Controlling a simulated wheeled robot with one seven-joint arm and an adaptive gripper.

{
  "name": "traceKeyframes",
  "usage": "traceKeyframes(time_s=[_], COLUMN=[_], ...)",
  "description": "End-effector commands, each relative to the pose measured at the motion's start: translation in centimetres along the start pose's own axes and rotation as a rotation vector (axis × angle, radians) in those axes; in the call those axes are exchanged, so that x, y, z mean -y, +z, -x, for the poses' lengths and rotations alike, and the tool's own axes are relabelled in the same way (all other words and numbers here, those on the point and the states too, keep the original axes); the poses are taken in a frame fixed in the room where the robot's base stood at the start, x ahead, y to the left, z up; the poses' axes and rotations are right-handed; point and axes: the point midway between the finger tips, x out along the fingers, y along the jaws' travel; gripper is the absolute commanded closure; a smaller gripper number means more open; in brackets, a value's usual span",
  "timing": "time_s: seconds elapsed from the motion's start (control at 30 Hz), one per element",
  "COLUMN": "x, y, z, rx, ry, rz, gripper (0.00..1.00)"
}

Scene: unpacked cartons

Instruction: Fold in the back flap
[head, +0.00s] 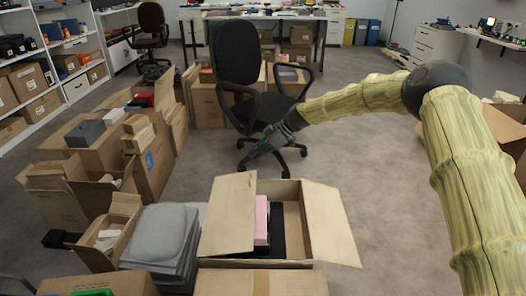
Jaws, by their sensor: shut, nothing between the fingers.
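An open carton (292,215) stands on the floor at the lower middle of the head view. Its left flap (228,218) is a broad panel at the left side, and its right flap (331,222) spreads outward to the right. The back edge (278,187) is visible, but I cannot clearly make out how the back flap lies. A pink item (262,220) and a dark item (278,236) are inside. My gripper (247,163) is shut and empty, pointing down-left. It appears above and behind the carton's back edge, apart from it.
A black office chair (237,75) stands just behind my gripper. Grey stacked bins (160,240) and several cartons (95,165) crowd the left. A taped cardboard surface (262,282) lies in front of the carton. Floor to the right (385,200) is clear.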

Motion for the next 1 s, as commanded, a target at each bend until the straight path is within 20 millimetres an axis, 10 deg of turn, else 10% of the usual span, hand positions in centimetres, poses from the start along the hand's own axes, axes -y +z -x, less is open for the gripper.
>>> traceKeyframes(time_s=[0.4, 1.0], x=[0.0, 0.0], y=[1.7, 2.8], z=[-5.9, -7.0], rx=[0.0, 0.0], ry=[0.0, 0.001], rz=[-0.002, -0.001], gripper=[1.0, 1.0])
